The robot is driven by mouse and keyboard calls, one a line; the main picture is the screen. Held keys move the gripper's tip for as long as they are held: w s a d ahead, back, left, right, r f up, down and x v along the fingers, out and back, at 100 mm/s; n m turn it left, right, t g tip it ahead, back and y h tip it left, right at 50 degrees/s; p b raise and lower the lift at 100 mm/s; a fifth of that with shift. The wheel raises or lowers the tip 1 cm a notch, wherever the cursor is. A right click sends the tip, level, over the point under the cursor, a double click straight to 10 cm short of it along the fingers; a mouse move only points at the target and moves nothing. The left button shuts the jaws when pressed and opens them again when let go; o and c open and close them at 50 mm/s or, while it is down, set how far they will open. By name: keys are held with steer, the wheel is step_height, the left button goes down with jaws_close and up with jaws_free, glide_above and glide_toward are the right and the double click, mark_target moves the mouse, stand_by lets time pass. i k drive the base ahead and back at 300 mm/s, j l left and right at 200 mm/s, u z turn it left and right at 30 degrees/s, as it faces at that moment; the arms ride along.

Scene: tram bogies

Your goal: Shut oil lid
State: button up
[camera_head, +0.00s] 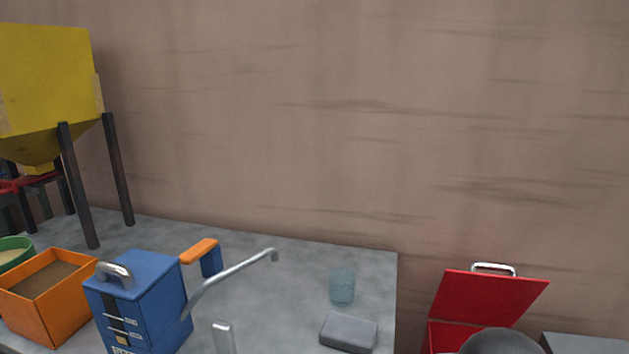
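A red box (440,336) stands at the lower right, past the end of the grey table. Its red lid (488,296) is raised and tilted back, with a metal handle (493,268) at its top edge. A blue can (142,300) stands on the table at the lower left. It has a metal handle on top, and a thin bent metal spout (232,282) shows at its right. No label saying oil is readable on either, so I cannot tell which lid is the oil lid. My gripper is not in view.
The grey table (265,305) holds an orange box (58,325), a green-rimmed tub (15,242), a bluish glass (342,286) and a grey block (348,332). A yellow hopper (48,75) stands at left. A dark rounded shape partly covers the red box's front.

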mark_target(470, 297)
steer(key=k+j, duration=0.3)
steer(key=k, duration=0.15)
steer(key=k+j, duration=0.6)
steer(key=k, duration=0.25)
